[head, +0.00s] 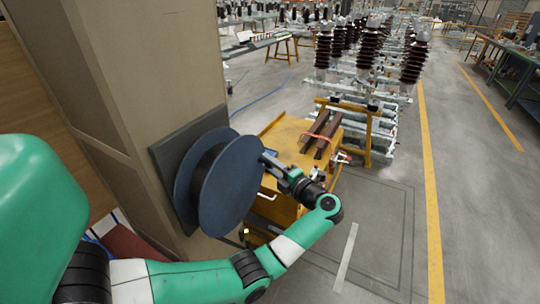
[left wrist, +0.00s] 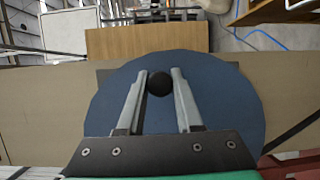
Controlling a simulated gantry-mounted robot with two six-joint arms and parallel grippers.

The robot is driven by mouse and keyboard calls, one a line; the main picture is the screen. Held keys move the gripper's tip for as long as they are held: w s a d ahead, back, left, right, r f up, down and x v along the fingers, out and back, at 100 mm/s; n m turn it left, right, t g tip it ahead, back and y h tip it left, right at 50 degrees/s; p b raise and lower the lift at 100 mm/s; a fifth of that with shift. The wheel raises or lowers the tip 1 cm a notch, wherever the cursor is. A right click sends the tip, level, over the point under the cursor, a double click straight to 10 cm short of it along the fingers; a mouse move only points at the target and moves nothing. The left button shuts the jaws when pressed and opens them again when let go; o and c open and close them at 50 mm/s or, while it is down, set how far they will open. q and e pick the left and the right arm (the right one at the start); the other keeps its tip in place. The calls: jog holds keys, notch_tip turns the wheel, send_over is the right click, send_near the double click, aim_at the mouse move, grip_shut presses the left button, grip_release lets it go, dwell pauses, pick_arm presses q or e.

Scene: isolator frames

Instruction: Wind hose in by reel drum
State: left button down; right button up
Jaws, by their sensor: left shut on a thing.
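The reel drum (head: 232,190) has two blue round flanges with a dark core between them. It is mounted on a dark plate (head: 170,160) on a tan pillar. In the left wrist view the blue flange (left wrist: 225,100) fills the middle. My left gripper (head: 270,160) is at the flange's outer face, near its upper right edge. Its fingers (left wrist: 160,76) are closed on a black round knob (left wrist: 160,84) that stands out from the flange. A short dark piece (head: 243,237) hangs below the drum; I cannot tell if it is the hose end. My right gripper is out of view.
A yellow cart (head: 283,135) with brown bars on top stands just behind and right of the drum. A thin blue line (head: 258,100) lies on the floor beyond the pillar. Brown insulators (head: 368,50) stand at the back. The floor right of my arm is clear.

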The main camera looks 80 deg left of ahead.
pick_arm(q)
jog(key=shift+f+m+h+p, duration=0.3)
jog(key=shift+f+m+p, duration=0.35)
jog(key=shift+m, duration=0.05)
jog(key=shift+f+m, duration=0.3)
jog(key=shift+f, duration=0.15)
jog(key=shift+f, duration=0.1)
jog(key=c, duration=0.6)
grip_release()
jog(key=shift+w, duration=0.1)
jog(key=v, duration=1.1)
jog(key=shift+w+d+r, duration=0.1)
jog(key=shift+d+r, duration=0.15)
